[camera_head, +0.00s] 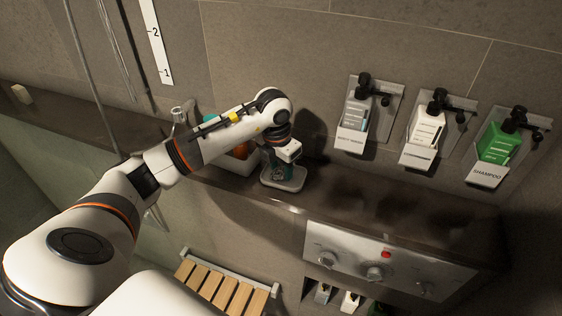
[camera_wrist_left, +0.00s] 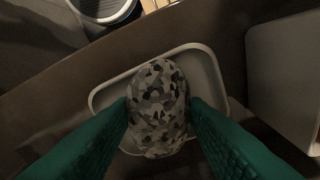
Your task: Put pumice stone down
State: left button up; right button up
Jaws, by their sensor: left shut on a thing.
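The pumice stone (camera_wrist_left: 159,97) is grey with black and white flecks. In the left wrist view it is between the two green fingers of my left gripper (camera_wrist_left: 161,112), which is shut on it. A pale tray (camera_wrist_left: 100,99) with a raised rim lies directly below the stone. I cannot tell whether the stone touches the tray. In the head view my left gripper (camera_head: 283,171) points down over the same white tray (camera_head: 291,185) on the dark ledge. The gripper hides the stone there. My right gripper is not in view.
A white container (camera_head: 238,163) with orange and teal items stands left of the tray, partly behind my arm. Three wall dispensers (camera_head: 424,130) hang at the right. A control panel (camera_head: 376,264) is below the ledge. A slatted wooden seat (camera_head: 222,289) is below left.

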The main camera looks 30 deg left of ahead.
aim_at(278, 171)
pick_arm(q)
jog(key=shift+w+f, duration=0.1)
jog(key=shift+f, duration=0.15)
jog(key=o, duration=0.5)
jog(key=shift+w+f+b, duration=0.15)
jog(key=shift+b, duration=0.15)
jog(key=o, duration=0.5)
jog(key=shift+d, duration=0.1)
jog(key=shift+c, duration=0.2)
jog(key=shift+r, duration=0.2)
jog(key=shift+r+p, duration=0.25)
jog(key=shift+p, duration=0.15)
notch_tip(278, 171, up, 12)
jog(key=s+b, duration=0.1)
jog(key=b, duration=0.2)
jog(key=shift+s+b, duration=0.3)
jog(key=shift+b, duration=0.1)
jog(key=shift+f, duration=0.15)
